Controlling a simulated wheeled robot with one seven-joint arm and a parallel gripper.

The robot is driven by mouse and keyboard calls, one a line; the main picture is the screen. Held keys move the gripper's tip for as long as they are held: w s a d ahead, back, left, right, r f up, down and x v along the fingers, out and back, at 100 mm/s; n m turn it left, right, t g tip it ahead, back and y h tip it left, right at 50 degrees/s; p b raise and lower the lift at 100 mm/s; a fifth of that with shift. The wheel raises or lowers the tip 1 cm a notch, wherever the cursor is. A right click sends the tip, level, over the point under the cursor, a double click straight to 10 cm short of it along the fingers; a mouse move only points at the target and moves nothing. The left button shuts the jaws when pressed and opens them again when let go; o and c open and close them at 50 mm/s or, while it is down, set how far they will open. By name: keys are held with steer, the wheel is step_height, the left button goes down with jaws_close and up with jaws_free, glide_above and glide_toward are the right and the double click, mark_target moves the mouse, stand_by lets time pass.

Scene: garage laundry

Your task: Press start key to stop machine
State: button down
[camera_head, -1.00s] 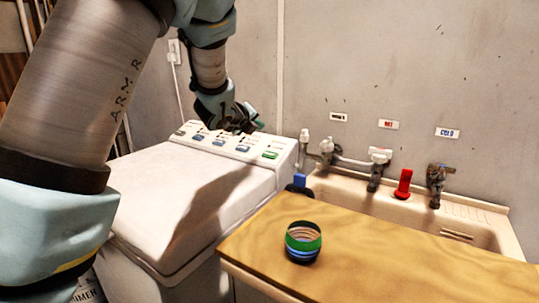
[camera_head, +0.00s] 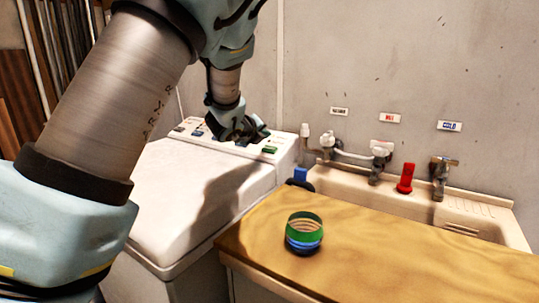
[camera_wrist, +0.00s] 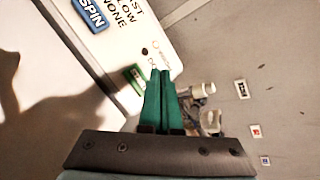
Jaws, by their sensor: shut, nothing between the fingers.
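The white washing machine (camera_head: 170,190) stands at left centre, with a row of keys on its rear panel. The green key (camera_head: 269,149) is at the panel's right end. It also shows in the wrist view (camera_wrist: 134,78), just left of the fingers, partly hidden by them. A blue key marked SPIN (camera_wrist: 90,14) is at the upper left there. My gripper (camera_head: 262,134) is over the panel, just above and left of the green key in the head view. Its green fingers (camera_wrist: 160,74) are together and empty. I cannot tell whether they touch the panel.
A wooden counter (camera_head: 400,265) on the right holds a striped green and blue ring-shaped object (camera_head: 304,233). Behind it are a sink (camera_head: 475,223), taps (camera_head: 440,175) and a red object (camera_head: 405,178). A grey wall (camera_head: 420,60) stands close behind the panel.

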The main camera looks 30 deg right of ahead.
mark_target(271, 147)
steer(key=shift+w+d+f+b, duration=0.15)
steer(key=shift+d+f+b, duration=0.1)
steer(key=shift+f+b, duration=0.35)
steer(key=shift+w+d+f+b, duration=0.1)
steer(key=shift+d+f+b, duration=0.2)
steer(key=shift+f, duration=0.4)
steer(key=shift+a, duration=0.1)
stand_by(1.0)
steer(key=shift+f+b, duration=0.35)
steer(key=shift+b, duration=0.25)
steer(key=shift+w+d+f+b, duration=0.1)
steer(key=shift+d+f+b, duration=0.25)
steer(key=shift+f+b, duration=0.35)
stand_by(1.0)
steer(key=shift+r, duration=0.1)
steer(key=shift+a+r+p, duration=0.3)
steer(key=shift+r+p, duration=0.1)
steer(key=shift+r, duration=0.4)
steer(key=shift+r, duration=0.1)
